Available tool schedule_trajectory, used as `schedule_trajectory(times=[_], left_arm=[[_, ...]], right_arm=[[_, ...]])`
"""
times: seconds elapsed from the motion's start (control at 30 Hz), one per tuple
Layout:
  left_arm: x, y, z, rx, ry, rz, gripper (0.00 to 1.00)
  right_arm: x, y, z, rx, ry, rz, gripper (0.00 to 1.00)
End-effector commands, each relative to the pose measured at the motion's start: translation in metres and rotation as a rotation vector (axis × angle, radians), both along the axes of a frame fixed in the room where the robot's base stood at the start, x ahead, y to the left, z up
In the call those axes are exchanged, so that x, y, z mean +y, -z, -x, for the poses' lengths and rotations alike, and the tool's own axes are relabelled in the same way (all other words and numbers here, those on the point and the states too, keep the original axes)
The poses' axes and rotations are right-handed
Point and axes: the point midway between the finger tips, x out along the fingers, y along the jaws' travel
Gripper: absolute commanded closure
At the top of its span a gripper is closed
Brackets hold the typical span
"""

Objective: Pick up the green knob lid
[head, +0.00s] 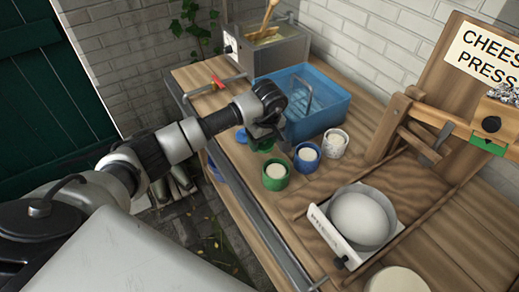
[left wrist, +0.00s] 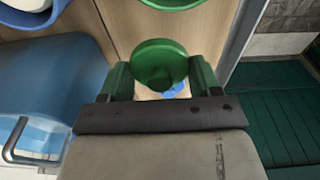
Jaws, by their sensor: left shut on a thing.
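The green knob lid (left wrist: 160,62) is a round green disc in the left wrist view. It sits between the two green fingers of my left gripper (left wrist: 159,75), which is shut on it. In the head view my left gripper (head: 262,140) is over the wooden bench, left of the blue tub and behind the green cup. There the lid is mostly hidden by the gripper, and I cannot tell whether it touches the bench. The green cup (head: 275,177) with pale contents stands just in front; its rim shows at the top of the wrist view (left wrist: 172,3). My right gripper is not in view.
A blue cup (head: 306,158) and a white speckled cup (head: 335,143) stand right of the green one. The blue tub (head: 325,112) is behind them. A white bowl (head: 362,215) and the wooden cheese press (head: 425,110) stand to the right. The bench's front edge (head: 255,225) is close.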

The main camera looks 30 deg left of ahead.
Motion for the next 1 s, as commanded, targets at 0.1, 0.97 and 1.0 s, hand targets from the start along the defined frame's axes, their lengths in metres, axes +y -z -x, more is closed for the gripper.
schedule_trajectory(times=[0.1, 0.97, 1.0], left_arm=[[-0.030, -0.013, -0.005, -0.004, 0.009, 0.003, 0.60], [-0.104, -0.061, -0.015, 0.001, 0.003, 0.002, 0.60], [-0.104, -0.060, -0.015, 0.001, 0.003, 0.002, 0.60]], right_arm=[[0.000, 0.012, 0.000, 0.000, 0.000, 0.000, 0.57], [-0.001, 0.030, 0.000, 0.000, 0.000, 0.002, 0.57], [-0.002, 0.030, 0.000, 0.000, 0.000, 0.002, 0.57]])
